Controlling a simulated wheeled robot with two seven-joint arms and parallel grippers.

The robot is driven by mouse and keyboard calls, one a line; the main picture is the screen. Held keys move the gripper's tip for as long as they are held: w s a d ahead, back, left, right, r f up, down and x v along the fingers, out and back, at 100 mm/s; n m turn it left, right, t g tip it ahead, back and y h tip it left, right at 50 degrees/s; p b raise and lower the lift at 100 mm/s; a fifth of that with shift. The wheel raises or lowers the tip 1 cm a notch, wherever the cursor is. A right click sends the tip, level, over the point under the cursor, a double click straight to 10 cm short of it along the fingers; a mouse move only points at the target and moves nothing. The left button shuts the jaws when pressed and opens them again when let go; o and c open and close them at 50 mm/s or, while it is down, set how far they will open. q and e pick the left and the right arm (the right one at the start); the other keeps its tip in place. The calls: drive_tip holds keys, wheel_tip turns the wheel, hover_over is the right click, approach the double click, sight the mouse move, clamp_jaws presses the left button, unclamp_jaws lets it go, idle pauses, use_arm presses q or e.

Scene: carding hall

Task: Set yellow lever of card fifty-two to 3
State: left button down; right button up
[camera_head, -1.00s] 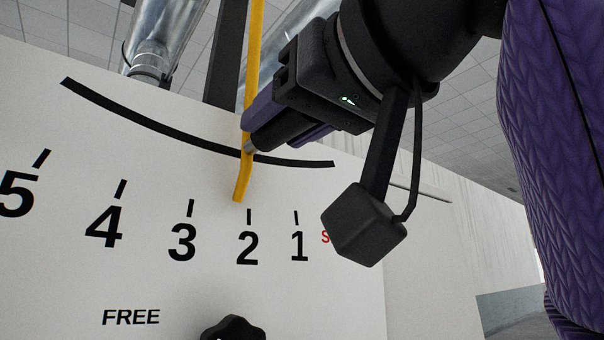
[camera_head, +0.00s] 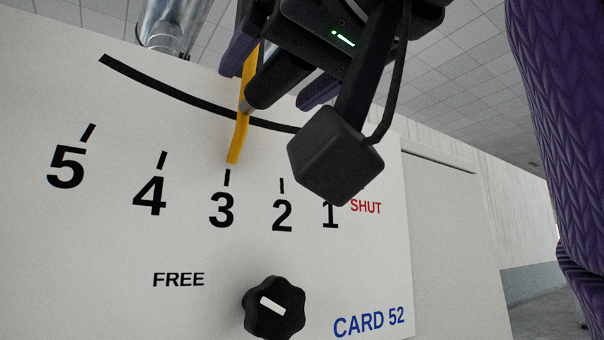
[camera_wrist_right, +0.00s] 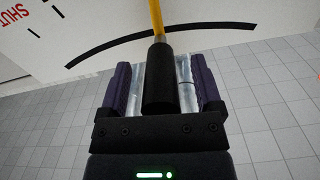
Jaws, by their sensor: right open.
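The yellow lever (camera_head: 241,125) stands in front of the white card panel (camera_head: 120,250). Its lower tip is just above the tick of the 3 (camera_head: 222,210), very slightly to its right. A dark round handle (camera_head: 275,82) sticks out from the lever; in the right wrist view this handle (camera_wrist_right: 160,85) lies between my fingers. My right gripper (camera_head: 281,73) is open, with a purple finger on each side of the handle and gaps showing; the gripper also fills the right wrist view (camera_wrist_right: 160,70). My left gripper is not in view.
A black knob (camera_head: 273,306) with a white pointer turned toward the word FREE (camera_head: 178,280) sits below the scale. CARD 52 (camera_head: 368,322) is printed beside it. A shiny pipe (camera_head: 175,25) rises behind the panel's top edge. The panel front left of the lever is clear.

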drive_tip(key=shift+s+d+f, duration=0.1)
drive_tip(key=shift+s+d, duration=0.05)
drive_tip(key=shift+s, duration=0.05)
drive_tip(key=b+v, duration=0.3)
drive_tip(key=v, duration=0.6)
drive_tip(key=shift+s+b, duration=0.15)
drive_tip(key=shift+b, duration=0.15)
drive_tip(key=shift+d, duration=0.1)
